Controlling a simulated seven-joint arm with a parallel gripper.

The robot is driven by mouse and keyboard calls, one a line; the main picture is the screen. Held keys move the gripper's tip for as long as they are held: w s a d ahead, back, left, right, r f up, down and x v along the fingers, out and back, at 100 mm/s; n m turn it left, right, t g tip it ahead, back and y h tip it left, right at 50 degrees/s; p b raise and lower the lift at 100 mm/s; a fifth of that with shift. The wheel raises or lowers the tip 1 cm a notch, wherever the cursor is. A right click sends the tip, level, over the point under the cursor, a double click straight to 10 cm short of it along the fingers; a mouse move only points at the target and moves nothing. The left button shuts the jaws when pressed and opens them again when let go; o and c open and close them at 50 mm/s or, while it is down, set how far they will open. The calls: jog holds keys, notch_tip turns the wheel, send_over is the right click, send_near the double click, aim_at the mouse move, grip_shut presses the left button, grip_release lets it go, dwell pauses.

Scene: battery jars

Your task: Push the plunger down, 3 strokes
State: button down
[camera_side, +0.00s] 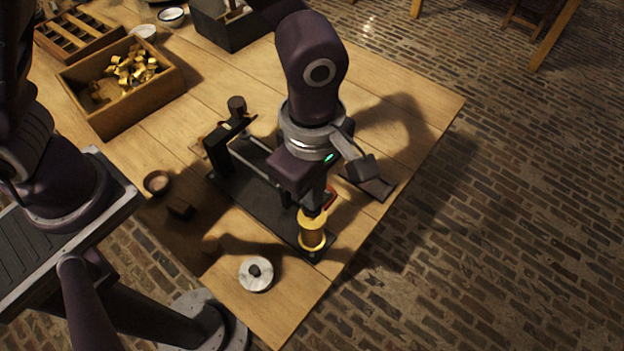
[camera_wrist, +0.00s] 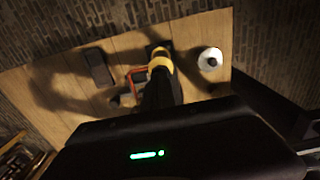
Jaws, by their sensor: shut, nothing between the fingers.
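The plunger looks to be the yellow, spool-shaped piece (camera_side: 312,232) at the front end of a dark base plate (camera_side: 262,207) on the table. My gripper (camera_side: 314,208) points down right over its top, fingers together with nothing held. From this angle I cannot tell whether the fingertips touch it. In the wrist view, the yellow piece (camera_wrist: 161,58) shows just beyond my dark fingers (camera_wrist: 160,88), which hide part of it.
A white round disc with a dark knob (camera_side: 256,273) lies left of the yellow piece. A dark upright frame (camera_side: 228,142) stands on the plate's far end. A flat dark block (camera_side: 368,184) lies to the right. A wooden box of brass pieces (camera_side: 122,85) is far left. The table edge is close.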

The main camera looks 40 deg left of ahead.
jog(key=shift+s+a+f, duration=0.1)
jog(key=shift+f, duration=0.15)
notch_tip(320, 180, up, 15)
jog(key=shift+f, duration=0.2)
dwell(0.5)
notch_tip(320, 180, up, 2)
jog(key=shift+r, duration=0.1)
notch_tip(320, 180, down, 14)
jog(key=shift+f, duration=0.1)
dwell(0.5)
